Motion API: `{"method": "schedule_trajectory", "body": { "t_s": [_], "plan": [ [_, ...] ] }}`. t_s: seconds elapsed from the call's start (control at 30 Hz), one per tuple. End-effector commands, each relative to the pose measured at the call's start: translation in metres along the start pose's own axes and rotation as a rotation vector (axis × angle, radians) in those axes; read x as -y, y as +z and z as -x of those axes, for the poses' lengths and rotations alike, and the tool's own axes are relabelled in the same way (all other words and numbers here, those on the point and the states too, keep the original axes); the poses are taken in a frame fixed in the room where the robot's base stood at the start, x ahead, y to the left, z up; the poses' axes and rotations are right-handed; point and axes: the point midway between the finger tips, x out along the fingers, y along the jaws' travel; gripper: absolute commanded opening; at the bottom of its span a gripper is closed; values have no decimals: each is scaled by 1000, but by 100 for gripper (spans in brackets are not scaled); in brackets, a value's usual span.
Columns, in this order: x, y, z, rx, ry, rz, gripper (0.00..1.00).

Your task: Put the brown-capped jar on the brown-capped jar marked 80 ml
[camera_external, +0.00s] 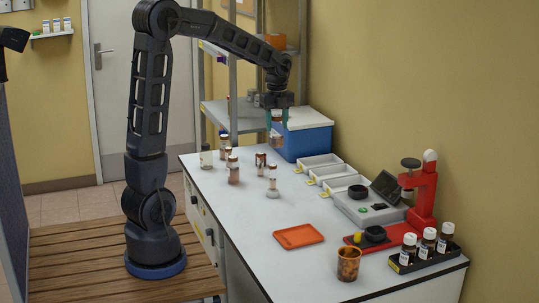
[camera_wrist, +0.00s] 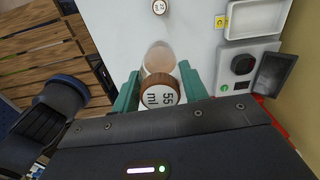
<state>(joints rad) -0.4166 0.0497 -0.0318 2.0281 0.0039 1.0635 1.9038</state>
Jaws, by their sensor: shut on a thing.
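My gripper (camera_external: 276,115) is shut on a brown-capped jar (camera_external: 276,130) and holds it upright, raised above the far part of the table, in front of the blue box. In the wrist view the held jar (camera_wrist: 160,89) sits between my green fingers (camera_wrist: 160,92), and its cap reads 55 ml. I cannot read 80 ml on any. A capped jar (camera_wrist: 159,7) at the wrist view's top edge has a blurred label.
A blue box (camera_external: 306,141) with a white lid and a metal shelf stand behind. White trays (camera_external: 320,161), a grey device (camera_external: 365,205) and a red stand (camera_external: 425,195) line the right. An orange tray (camera_external: 298,236) lies near the front. The table's middle is largely clear.

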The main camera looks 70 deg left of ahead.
Motion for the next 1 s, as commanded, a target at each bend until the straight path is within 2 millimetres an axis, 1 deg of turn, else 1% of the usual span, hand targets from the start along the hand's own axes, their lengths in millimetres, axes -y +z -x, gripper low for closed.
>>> {"method": "schedule_trajectory", "body": {
  "t_s": [0.03,0.17,0.2,0.27,0.3,0.37,0.4,0.47,0.5,0.67,0.7,0.77,0.8,0.9,1.0],
  "plan": [
    [9,22,5,0,0,13,9],
    [26,72,20,1,1,29,9],
    [31,88,24,2,0,33,9],
    [36,113,30,2,1,41,9],
    [39,130,34,2,1,46,9],
    [42,155,40,2,1,53,9],
    [43,172,44,2,1,59,9],
    [44,198,49,2,1,66,9],
    [44,215,52,2,1,72,9],
    [37,284,65,1,1,92,9],
    [34,301,68,1,1,97,9],
    [28,327,72,1,0,105,9],
    [23,344,74,1,0,112,9],
    [11,382,80,0,0,123,9],
    [-3,415,84,-1,-1,134,9]
  ]
}}
